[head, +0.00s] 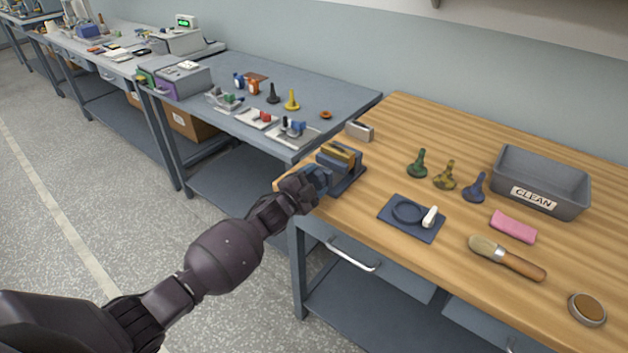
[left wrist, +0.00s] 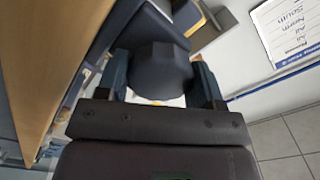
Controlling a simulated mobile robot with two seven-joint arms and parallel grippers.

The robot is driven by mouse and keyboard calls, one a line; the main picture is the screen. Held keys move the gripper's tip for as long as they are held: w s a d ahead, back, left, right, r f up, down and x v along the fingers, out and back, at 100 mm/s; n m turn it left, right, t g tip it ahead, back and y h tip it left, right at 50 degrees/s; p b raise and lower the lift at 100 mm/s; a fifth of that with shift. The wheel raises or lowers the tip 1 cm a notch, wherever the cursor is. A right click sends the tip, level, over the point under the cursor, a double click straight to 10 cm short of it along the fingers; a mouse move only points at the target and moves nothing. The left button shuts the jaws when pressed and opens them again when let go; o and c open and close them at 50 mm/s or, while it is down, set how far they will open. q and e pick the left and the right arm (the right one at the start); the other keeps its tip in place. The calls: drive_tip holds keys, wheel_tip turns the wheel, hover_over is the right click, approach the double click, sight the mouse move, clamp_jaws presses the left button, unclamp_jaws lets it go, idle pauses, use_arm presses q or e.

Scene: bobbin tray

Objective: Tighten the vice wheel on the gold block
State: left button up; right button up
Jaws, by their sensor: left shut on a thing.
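The vice (head: 346,181) is a dark blue-grey body at the left edge of the wooden workbench. The gold block (head: 341,152) sits in the top of the vice, between its jaws. My left gripper (head: 318,181) is at the near-left end of the vice. In the left wrist view, the dark, faceted vice wheel (left wrist: 158,70) is between the two fingers of my left gripper (left wrist: 160,82), which is shut on it. In the head view the wheel is mostly hidden by the gripper. My right gripper is not in view.
On the wooden bench (head: 420,122) stand green, brass and blue pawn-shaped pieces, a grey CLEAN bin (head: 541,180), a pink cloth (head: 513,227), a brush (head: 506,258) and a dark tray (head: 411,230). A small metal block (head: 360,131) stands behind the vice.

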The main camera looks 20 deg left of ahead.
use_arm(q)
drive_tip(key=shift+m, duration=1.1)
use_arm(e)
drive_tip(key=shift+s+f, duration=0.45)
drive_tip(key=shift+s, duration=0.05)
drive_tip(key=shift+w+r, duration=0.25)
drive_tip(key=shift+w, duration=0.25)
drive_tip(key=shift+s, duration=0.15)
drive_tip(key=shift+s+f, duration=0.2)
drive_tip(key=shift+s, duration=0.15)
